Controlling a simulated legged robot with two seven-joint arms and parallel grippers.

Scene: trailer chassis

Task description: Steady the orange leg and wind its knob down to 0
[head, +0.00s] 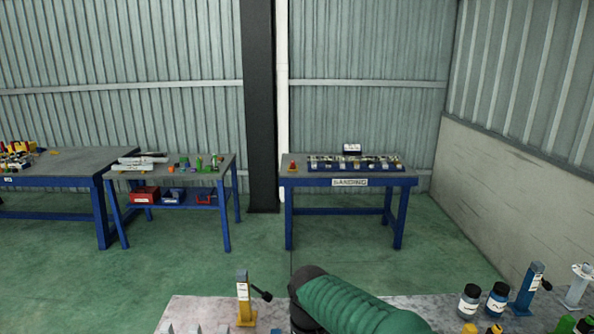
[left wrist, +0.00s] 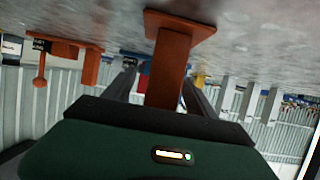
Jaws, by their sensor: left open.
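In the left wrist view, which looks upside down, an orange leg (left wrist: 170,70) stands on a flat orange foot on the grey bench top. The fingers of my left gripper (left wrist: 162,86) are open, one on each side of this leg. I cannot tell whether they touch it. Its knob and the reading on it do not show clearly. Another orange-red piece (left wrist: 90,68) with a rounded end hanging from it shows to the left. In the head view the orange leg and my left gripper are not visible. My right gripper does not show.
In the head view, a yellow leg (head: 243,297) and a blue leg (head: 529,288) with black handles stand on the grey bench (head: 190,306). My green arm crosses the bottom middle.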

